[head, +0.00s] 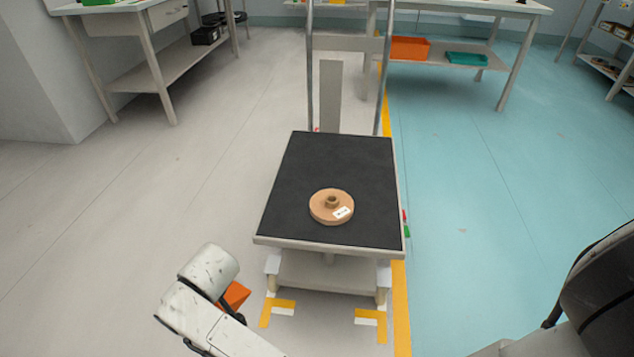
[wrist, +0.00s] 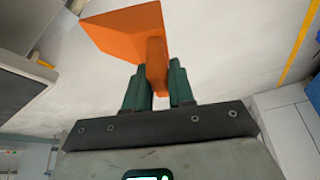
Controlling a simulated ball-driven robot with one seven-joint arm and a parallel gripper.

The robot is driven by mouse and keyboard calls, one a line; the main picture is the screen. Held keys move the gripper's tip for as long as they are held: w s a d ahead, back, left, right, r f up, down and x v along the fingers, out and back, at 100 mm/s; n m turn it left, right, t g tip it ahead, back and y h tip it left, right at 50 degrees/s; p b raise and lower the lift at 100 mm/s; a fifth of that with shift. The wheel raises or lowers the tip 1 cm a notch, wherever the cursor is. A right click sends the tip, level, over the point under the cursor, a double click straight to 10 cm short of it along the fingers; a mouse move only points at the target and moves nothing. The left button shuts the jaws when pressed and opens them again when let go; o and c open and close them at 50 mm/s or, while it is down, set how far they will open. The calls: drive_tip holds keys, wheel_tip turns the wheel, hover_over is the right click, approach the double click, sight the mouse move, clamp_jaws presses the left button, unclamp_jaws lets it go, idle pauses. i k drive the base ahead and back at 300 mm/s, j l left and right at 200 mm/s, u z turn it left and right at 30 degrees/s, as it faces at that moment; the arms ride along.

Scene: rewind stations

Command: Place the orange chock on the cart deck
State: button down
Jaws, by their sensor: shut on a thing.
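The orange chock (wrist: 120,30) is held in my gripper (wrist: 162,85), whose green fingers close on its narrow grip part in the wrist view. In the head view the chock (head: 235,295) shows partly behind my white arm, left of the cart's near end and apart from it. My gripper's fingers are hidden there by the arm. The cart deck (head: 290,205) is a black flat surface with a pale rim.
The deck's far half is bare. The cart's upright handle (head: 310,70) stands at the far end. Yellow floor marks (head: 278,305) lie by the near legs. A workbench (head: 150,40) stands at back left, and a table with an orange bin (head: 410,48) at the back.

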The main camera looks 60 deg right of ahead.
sight(359, 169)
drive_tip(key=i+j, duration=0.15)
drive_tip(key=i, duration=0.3)
drive_tip(key=i+j+z, duration=0.1)
drive_tip(key=i, duration=0.4)
drive_tip(key=i+j, duration=0.25)
drive_tip(key=i, duration=0.2)
